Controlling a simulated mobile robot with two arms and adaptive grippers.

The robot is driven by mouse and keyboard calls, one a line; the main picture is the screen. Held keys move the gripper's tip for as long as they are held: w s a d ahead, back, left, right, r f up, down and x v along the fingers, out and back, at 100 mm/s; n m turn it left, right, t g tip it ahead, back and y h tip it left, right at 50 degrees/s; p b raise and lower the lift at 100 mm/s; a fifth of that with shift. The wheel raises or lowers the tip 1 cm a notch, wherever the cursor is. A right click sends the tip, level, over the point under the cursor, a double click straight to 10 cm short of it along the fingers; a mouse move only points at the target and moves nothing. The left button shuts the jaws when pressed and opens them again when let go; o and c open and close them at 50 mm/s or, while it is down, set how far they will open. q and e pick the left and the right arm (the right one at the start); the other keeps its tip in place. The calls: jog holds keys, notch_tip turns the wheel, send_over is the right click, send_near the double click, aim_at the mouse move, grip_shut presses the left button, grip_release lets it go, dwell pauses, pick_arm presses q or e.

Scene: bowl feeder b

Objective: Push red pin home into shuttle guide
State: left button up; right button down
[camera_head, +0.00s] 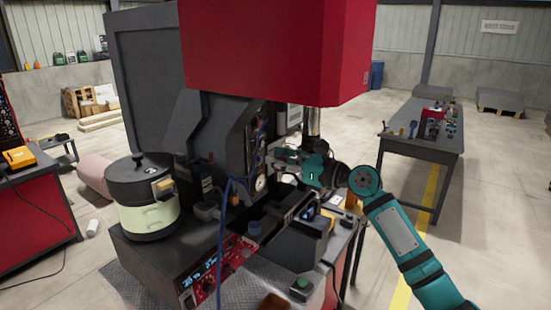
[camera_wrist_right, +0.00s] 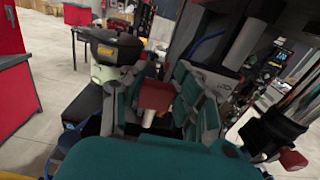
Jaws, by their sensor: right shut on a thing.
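My right gripper (camera_head: 283,156) reaches in from the right to the front of the red-topped machine. In the right wrist view its teal fingers (camera_wrist_right: 158,100) are shut on the red pin (camera_wrist_right: 155,94), a red block-like head with a pale part below it. The pin is too small or hidden to make out in the head view. A dark rail-like part (camera_head: 287,212), which may be the shuttle guide, lies below the gripper. I cannot tell whether the pin touches the guide. My left gripper is not in view.
A pale pot with a dark lid (camera_head: 143,215) stands on the machine's left. The red housing (camera_head: 275,45) hangs above my right gripper. A control panel (camera_head: 222,272) and a blue cable (camera_head: 222,225) are in front. A side table (camera_head: 420,146) stands at the right.

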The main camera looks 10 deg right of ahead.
jog(key=shift+a, duration=0.15)
jog(key=shift+w+a, duration=0.15)
jog(key=shift+f+h, duration=0.3)
jog(key=shift+f, duration=0.2)
jog(key=shift+f+b, duration=0.35)
jog(key=shift+b, duration=0.1)
notch_tip(320, 180, down, 3)
jog(key=shift+r+b, duration=0.2)
jog(key=shift+b, duration=0.3)
jog(key=shift+f+b, duration=0.3)
jog(key=shift+f, duration=0.4)
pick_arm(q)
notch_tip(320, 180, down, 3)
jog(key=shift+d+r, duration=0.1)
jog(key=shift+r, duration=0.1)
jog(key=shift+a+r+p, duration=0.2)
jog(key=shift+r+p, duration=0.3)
